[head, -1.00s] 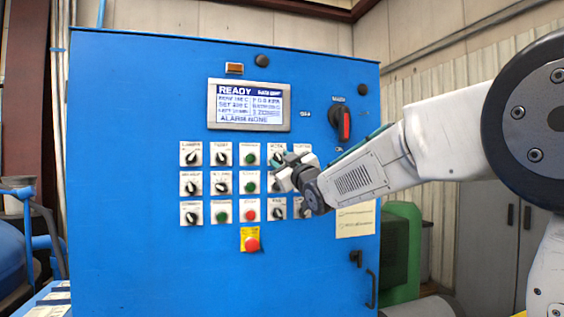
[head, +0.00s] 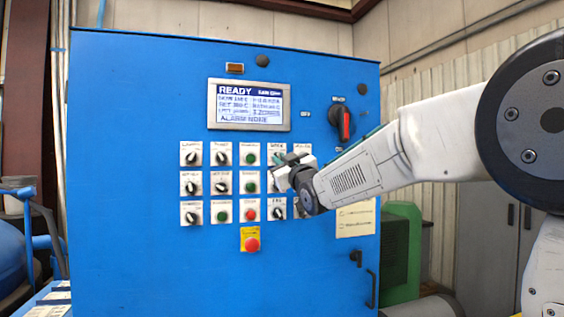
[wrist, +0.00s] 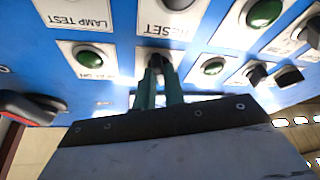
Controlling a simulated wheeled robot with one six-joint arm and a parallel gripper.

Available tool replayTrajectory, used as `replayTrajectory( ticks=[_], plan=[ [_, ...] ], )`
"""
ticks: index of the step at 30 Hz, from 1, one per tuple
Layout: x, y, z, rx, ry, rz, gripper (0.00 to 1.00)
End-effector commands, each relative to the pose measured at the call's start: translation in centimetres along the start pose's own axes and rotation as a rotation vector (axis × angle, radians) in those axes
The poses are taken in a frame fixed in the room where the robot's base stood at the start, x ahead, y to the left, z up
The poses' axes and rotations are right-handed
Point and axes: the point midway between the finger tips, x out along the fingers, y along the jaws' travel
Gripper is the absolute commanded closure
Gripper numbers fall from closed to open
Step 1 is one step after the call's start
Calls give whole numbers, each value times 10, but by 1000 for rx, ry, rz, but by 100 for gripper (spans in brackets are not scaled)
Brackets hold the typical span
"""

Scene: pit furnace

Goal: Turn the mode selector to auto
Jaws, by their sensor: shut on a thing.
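The mode selector (head: 279,157) is a black knob on a white plate in the top row of the blue control cabinet, fourth from the left. Its label is small and blurred. My gripper (head: 283,163) reaches it from the right and partly covers its plate. In the wrist view the two green fingers of my gripper (wrist: 158,80) are shut on a black knob (wrist: 157,61), one on each side. The fingers hide most of the knob, so the position it points to cannot be read.
Other knobs and green and red buttons (head: 252,214) surround the selector closely. A screen (head: 249,105) reading READY is above, a red and black rotary switch (head: 343,122) at upper right, and a red emergency button (head: 251,245) below.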

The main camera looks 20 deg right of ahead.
Motion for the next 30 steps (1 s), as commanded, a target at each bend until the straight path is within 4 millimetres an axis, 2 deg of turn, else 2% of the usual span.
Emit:
replayTrajectory(
  ticks=[21,30],
  plan=[
    [1,-4,-2,588,1,242,100],
    [1,-5,-2,777,1,320,100]
  ],
)
